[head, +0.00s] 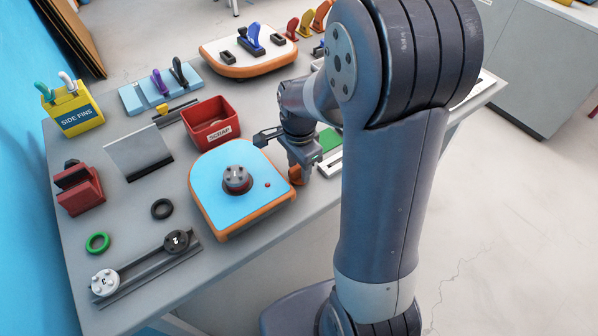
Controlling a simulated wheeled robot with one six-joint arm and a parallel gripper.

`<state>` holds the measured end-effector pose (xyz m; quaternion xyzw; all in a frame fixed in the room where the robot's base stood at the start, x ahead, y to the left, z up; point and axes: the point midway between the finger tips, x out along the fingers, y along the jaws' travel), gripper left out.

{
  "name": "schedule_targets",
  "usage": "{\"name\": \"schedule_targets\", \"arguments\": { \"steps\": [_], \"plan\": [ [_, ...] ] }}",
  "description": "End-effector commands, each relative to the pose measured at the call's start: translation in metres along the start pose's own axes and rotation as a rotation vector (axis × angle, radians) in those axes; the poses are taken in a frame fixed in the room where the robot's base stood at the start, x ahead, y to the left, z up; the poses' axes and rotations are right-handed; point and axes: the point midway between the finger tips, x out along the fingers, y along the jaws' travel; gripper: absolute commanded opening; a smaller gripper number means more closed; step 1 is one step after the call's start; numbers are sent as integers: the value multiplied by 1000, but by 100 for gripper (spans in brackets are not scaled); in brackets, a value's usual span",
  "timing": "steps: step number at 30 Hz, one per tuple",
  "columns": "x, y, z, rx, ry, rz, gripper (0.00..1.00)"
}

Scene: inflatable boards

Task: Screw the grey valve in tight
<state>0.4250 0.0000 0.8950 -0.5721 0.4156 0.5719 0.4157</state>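A grey valve (236,176) sits upright in a dark, reddish-edged seat on the blue board piece (215,205) with orange sides. I cannot tell how deep it sits. A small red dot is on the board to its right. My gripper (285,148) is behind and to the right of the valve, near the board's far right edge, and apart from the valve. One dark finger shows pointing left; the rest is partly hidden by my arm, so its opening is unclear. A pale grey valve (104,281) and a black one (176,241) sit on a dark rail (140,266).
A red scrap bin (211,123) stands behind the board. A black ring (162,208), green ring (97,243), grey upright plate (139,153) and red block (78,189) lie left. A yellow fin box (73,110) and another board (248,62) are farther back.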

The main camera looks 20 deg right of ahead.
Motion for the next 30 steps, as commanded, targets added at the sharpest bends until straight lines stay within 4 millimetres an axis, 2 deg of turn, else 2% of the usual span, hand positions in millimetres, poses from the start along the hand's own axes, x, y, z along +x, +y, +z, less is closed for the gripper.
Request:
{"name": "schedule_targets", "arguments": {
  "steps": [5,19,30],
  "plan": [
    [0,0,0,0,0,0,38],
    [0,0,0,0,0,0,0],
    [-4,0,0,0,0,-1,0]
  ]
}}
